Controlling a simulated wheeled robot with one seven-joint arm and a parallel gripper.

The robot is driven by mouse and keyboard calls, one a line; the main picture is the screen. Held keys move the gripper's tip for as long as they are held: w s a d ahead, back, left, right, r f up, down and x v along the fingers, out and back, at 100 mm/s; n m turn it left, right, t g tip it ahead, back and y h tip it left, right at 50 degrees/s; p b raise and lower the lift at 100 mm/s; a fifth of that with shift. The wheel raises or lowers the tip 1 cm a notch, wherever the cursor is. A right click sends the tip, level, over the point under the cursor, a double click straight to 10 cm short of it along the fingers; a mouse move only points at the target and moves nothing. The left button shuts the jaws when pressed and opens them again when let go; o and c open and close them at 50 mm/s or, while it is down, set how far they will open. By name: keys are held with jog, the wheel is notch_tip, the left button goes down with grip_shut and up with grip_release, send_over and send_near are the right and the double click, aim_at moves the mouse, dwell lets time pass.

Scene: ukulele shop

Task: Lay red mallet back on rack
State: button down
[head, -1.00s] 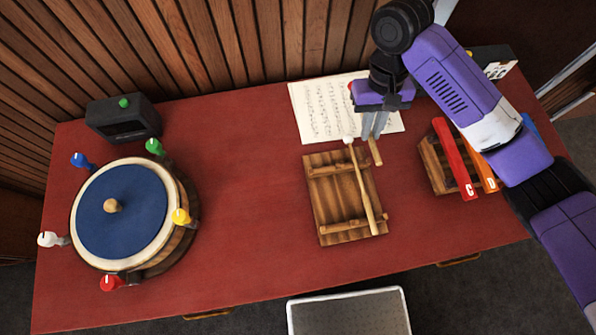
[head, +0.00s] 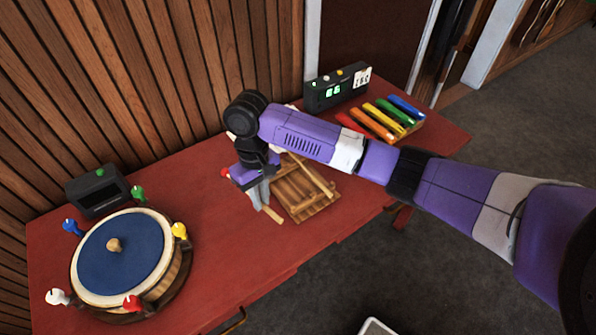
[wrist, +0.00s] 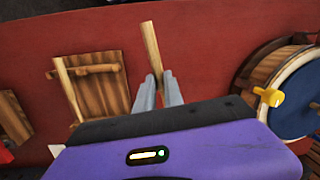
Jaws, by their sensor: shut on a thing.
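The wooden rack (head: 312,207) lies on the red table with a pale-headed mallet across it. In the wrist view the rack (wrist: 112,105) is left of the fingers, with that mallet's pale stick (wrist: 69,88) along its left side. My gripper (head: 265,200) is at the rack's left edge, shut on the red mallet (head: 272,214). The mallet's wooden handle (wrist: 150,45) sticks out past the fingertips. A red head (head: 226,173) shows on the other side of my gripper. I cannot tell how high the handle is above the table.
A drum (head: 120,258) with coloured pegs stands at the left, with a dark box (head: 97,190) behind it. Coloured bars (head: 365,124) and a device with a green display (head: 335,90) are at the back right. Bare table (head: 215,235) lies between drum and rack.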

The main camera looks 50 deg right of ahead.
jog(key=d+m+t+p, duration=0.2)
jog(key=d, duration=1.1)
jog(key=f+b, duration=0.1)
jog(key=f, duration=0.1)
jog(key=f+b, duration=0.1)
jog(key=b, duration=0.1)
jog(key=f+b, duration=0.2)
jog(key=shift+s+f, duration=0.3)
jog(key=shift+f, duration=0.05)
jog(key=shift+f+b, duration=0.65)
jog(key=shift+f, duration=0.45)
jog(key=c, duration=1.4)
grip_release()
jog(key=shift+o, duration=0.2)
